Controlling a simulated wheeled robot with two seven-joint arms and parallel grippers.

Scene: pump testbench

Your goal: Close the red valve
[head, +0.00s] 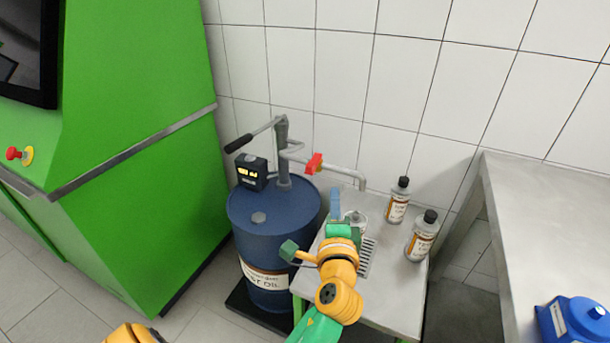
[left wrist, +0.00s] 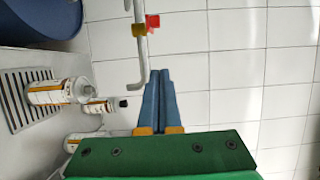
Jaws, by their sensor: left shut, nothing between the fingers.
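The red valve handle (head: 314,163) sits on a grey outlet pipe (head: 345,175) that runs right from the hand pump on the blue drum (head: 262,235). In the left wrist view the red handle (left wrist: 152,22) and its brass-coloured body (left wrist: 139,30) show above the fingers, and the pipe's bent end hangs just left of the fingertips. My left gripper (head: 335,197) has its blue fingers together and empty. It is below and right of the valve in the head view, apart from it. The fingers also show in the left wrist view (left wrist: 158,74). My right gripper is not visible.
Two black-capped bottles (head: 397,200) (head: 421,237) stand on the small metal table (head: 395,308). Another bottle (head: 357,217) stands on the grate, partly behind my gripper. A green machine (head: 140,130) is at left, a workbench (head: 560,220) at right.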

